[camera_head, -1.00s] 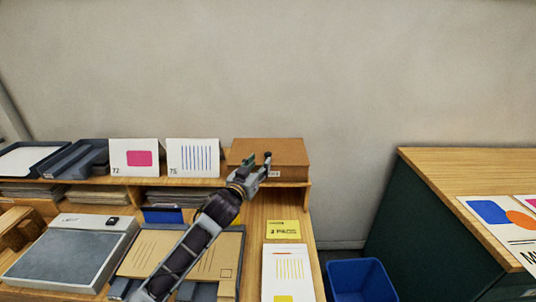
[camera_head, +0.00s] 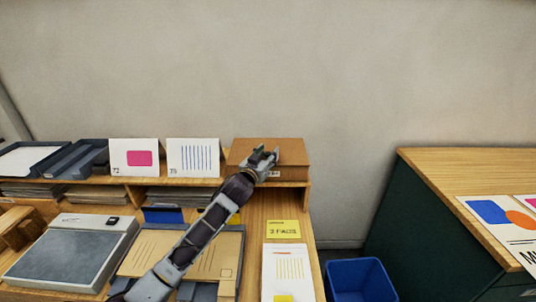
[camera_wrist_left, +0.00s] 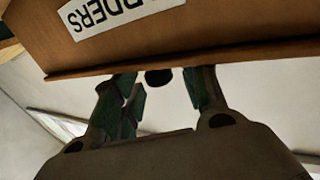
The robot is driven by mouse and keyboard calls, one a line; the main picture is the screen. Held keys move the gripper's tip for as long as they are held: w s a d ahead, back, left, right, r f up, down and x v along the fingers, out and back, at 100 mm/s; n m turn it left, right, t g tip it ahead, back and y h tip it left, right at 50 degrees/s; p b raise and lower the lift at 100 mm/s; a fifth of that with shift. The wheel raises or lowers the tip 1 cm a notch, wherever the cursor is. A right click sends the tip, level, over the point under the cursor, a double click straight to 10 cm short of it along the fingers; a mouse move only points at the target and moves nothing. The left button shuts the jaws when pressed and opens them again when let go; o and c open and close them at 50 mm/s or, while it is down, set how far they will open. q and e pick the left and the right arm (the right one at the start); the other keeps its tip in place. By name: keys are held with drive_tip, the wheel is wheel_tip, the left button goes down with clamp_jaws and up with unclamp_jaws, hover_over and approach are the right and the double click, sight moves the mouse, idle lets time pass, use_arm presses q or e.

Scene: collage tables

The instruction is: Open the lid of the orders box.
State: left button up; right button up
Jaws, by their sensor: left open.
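The orders box (camera_head: 295,150) is a brown box at the right end of the shelf, and its lid looks shut. In the left wrist view its front (camera_wrist_left: 215,25) carries a white label (camera_wrist_left: 110,12) reading ORDERS, upside down. My left gripper (camera_head: 266,153) is at the front top edge of the box, hiding part of it. In the left wrist view the open fingers (camera_wrist_left: 160,82) point at the lid edge. A dark rounded piece (camera_wrist_left: 158,77) shows at that edge between the fingers. Whether they touch the box I cannot tell. My right gripper is not in view.
Two cards (camera_head: 192,157) stand left of the box, with dark trays (camera_head: 75,158) beyond. Below are a grey scale (camera_head: 65,255), brown envelopes (camera_head: 215,262) and a yellow note (camera_head: 283,229). A blue bin (camera_head: 360,280) stands right of the table.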

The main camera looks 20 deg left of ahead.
use_arm(q)
drive_tip(key=shift+w, duration=0.4)
clamp_jaws()
